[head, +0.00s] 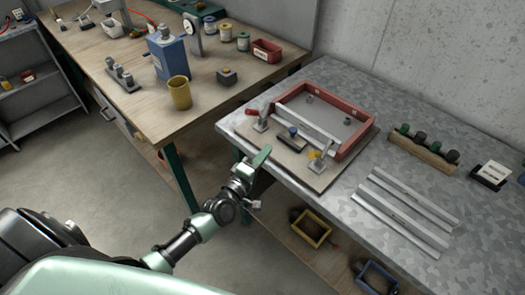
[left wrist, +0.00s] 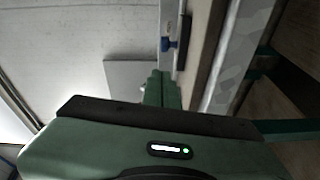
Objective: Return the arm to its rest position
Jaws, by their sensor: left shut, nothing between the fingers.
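My left arm comes in from the lower left in the head view. Its green left gripper (head: 262,156) is shut and empty, at the front left edge of the metal-topped table (head: 395,150). It looks close to the wooden board (head: 318,180) of the red-framed fixture (head: 350,146); whether it touches is not clear. In the left wrist view, the closed fingers of the left gripper (left wrist: 161,90) point ahead past a blue knob (left wrist: 168,44). My right gripper is not in view.
A wooden workbench (head: 130,110) with a yellow cup (head: 179,92) and a blue device (head: 168,52) stands at the back left. Metal strips (head: 405,215) lie on the metal table. Yellow (head: 310,228) and blue (head: 376,278) bins sit below. The floor (head: 100,180) at left is clear.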

